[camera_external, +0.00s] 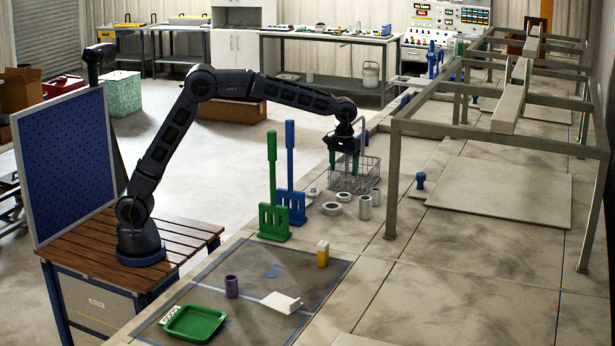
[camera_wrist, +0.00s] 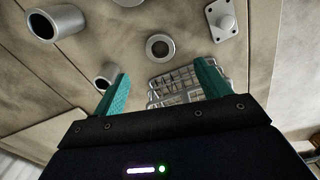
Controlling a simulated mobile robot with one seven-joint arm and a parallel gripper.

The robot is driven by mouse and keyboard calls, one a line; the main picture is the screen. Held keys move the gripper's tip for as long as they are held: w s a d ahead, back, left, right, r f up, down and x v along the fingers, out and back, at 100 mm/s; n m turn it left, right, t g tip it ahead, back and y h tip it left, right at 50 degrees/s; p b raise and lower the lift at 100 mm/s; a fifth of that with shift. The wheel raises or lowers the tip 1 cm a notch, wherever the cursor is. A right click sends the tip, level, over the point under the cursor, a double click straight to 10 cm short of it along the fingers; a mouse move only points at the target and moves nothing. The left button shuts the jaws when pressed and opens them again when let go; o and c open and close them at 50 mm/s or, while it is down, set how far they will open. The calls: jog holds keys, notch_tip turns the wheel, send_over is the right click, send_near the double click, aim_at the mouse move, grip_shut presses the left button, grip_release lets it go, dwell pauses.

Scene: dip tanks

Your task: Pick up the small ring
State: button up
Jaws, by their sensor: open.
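The small ring (camera_external: 343,200) is a grey metal ring lying flat on the worktop in the external view. In the wrist view the small ring (camera_wrist: 160,37) lies flat with its dark hole showing, just beyond the gap between my fingertips. My gripper (camera_external: 344,168) points down above the worktop, near the wire basket. In the wrist view my gripper (camera_wrist: 161,74) has its two green fingers wide apart with nothing held between them.
A larger ring (camera_external: 332,213), two grey cylinders (camera_external: 365,209) (camera_external: 376,200) and a square plate with a peg (camera_wrist: 222,32) lie close by. The wire basket (camera_external: 366,175) stands beside my fingers. Green and blue upright tools (camera_external: 273,222) (camera_external: 291,206) stand to the left.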

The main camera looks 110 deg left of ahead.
notch_tip(320, 180, down, 10)
jog(key=shift+w+a+f, duration=0.1)
dwell(0.5)
jog(key=shift+c, duration=0.2)
jog(key=c, duration=1)
